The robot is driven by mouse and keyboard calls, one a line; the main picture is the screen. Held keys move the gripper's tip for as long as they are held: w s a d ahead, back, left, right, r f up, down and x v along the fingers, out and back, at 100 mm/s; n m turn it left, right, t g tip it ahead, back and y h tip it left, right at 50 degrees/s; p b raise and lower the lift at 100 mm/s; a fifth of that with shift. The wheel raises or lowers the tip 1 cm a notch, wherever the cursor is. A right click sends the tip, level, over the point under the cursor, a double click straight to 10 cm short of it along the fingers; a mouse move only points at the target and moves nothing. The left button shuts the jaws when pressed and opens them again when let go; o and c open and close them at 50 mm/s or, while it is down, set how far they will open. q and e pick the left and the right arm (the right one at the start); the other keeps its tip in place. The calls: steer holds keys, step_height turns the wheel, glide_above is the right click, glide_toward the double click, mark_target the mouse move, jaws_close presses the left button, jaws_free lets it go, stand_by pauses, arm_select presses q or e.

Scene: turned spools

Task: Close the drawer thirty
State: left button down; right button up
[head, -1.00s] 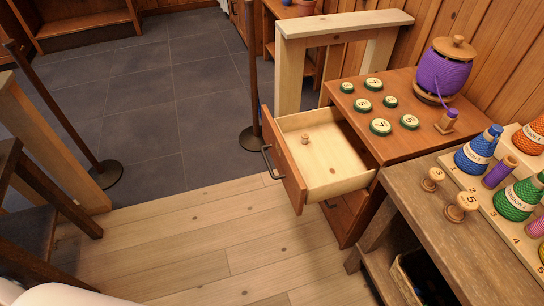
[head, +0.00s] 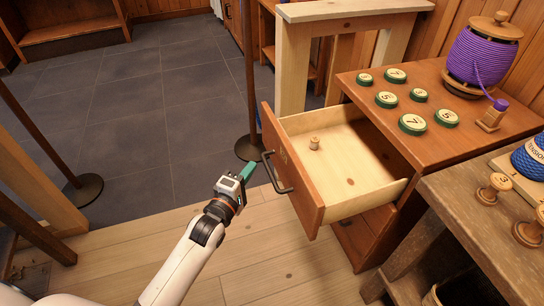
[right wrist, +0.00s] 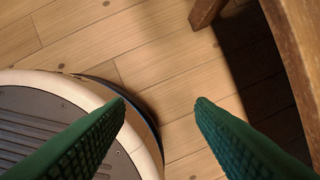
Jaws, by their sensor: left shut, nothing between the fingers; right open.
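The open drawer (head: 348,205) sticks out to the left from a reddish wooden cabinet (head: 438,120). Its front panel (head: 290,172) has a dark bar handle (head: 275,176) and faint marking too small to read. A small wooden spool (head: 314,143) stands inside the drawer. My left gripper (head: 247,172) is shut and empty, its green fingertips just left of the handle and apparently apart from it. My right gripper (right wrist: 160,103) shows in the right wrist view, open and empty above the floor.
Several green-rimmed numbered discs (head: 412,124) and a purple thread spool (head: 483,55) are on the cabinet top. A workbench (head: 470,215) with wooden knobs (head: 495,187) stands at the right. A post with a round base (head: 250,147) stands behind my left gripper.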

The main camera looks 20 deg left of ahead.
mark_target(279, 145)
arm_select(q)
steer(key=w+d, duration=0.1)
steer(key=w, duration=0.1)
steer(key=w+d, duration=0.1)
steer(key=w, duration=0.1)
steer(key=w+d+b, duration=0.1)
steer(key=w, duration=0.1)
steer(key=shift+w+d, duration=0.15)
steer(key=shift+w, duration=0.2)
steer(key=shift+w+d, duration=0.35)
steer(key=shift+d, duration=0.15)
arm_select(e)
steer(key=shift+w+a+r, duration=0.1)
steer(key=shift+w+r, duration=0.2)
steer(key=shift+r, duration=0.4)
steer(key=shift+w+r, duration=0.3)
steer(key=shift+r, duration=0.45)
steer(key=shift+w+a+r, duration=0.1)
steer(key=shift+w+r, duration=0.2)
steer(key=shift+r, duration=0.4)
steer(key=shift+d, duration=0.1)
